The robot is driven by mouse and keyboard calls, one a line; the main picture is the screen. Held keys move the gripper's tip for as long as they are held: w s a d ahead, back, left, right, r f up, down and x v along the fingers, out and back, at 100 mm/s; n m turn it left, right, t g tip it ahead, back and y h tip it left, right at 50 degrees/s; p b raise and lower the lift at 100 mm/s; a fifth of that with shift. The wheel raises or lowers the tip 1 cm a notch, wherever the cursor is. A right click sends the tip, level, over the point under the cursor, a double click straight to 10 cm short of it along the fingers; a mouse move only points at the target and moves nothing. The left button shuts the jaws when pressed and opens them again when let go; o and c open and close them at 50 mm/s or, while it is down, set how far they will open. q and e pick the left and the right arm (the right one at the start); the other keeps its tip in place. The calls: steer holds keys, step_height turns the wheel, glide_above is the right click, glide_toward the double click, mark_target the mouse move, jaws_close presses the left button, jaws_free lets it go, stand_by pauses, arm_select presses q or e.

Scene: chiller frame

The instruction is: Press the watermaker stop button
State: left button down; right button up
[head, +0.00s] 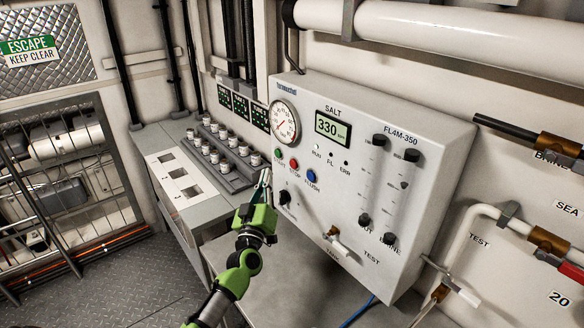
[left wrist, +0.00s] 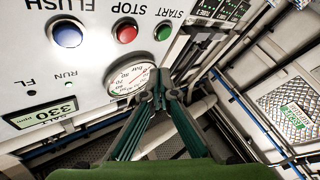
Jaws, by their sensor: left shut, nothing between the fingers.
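The watermaker panel (head: 350,215) is a white box with a gauge, a display reading 330 and a row of three buttons. The red stop button (head: 294,163) sits between a green start button (head: 279,152) and a blue flush button (head: 311,176). In the left wrist view the red button (left wrist: 126,32), labelled STOP, is fully visible, upside down. My left gripper (head: 266,177) is shut and empty, left of the buttons in the head view. Its fingertips (left wrist: 160,88) show apart from the red button in the wrist view. My right gripper is not in view.
A bench with a stepped rack of small jars (head: 225,160) and a white tray with cutouts (head: 178,184) stands left of the panel. A black knob (head: 284,197) and a valve handle (head: 340,240) stick out lower on the panel. Pipes run at the right.

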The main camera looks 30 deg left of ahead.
mark_target(293, 164)
arm_select(q)
steer(key=w, duration=0.1)
steer(key=w+d+b, duration=0.1)
steer(key=w, duration=0.1)
steer(key=w+d, duration=0.1)
steer(key=w, duration=0.1)
steer(key=shift+w+d+b, duration=0.15)
steer(key=shift+w+b, duration=0.05)
steer(key=shift+b, duration=0.1)
stand_by(0.7)
steer(key=shift+w, duration=0.15)
stand_by(0.4)
steer(key=shift+w+d, duration=0.15)
steer(key=shift+w, duration=0.1)
stand_by(0.4)
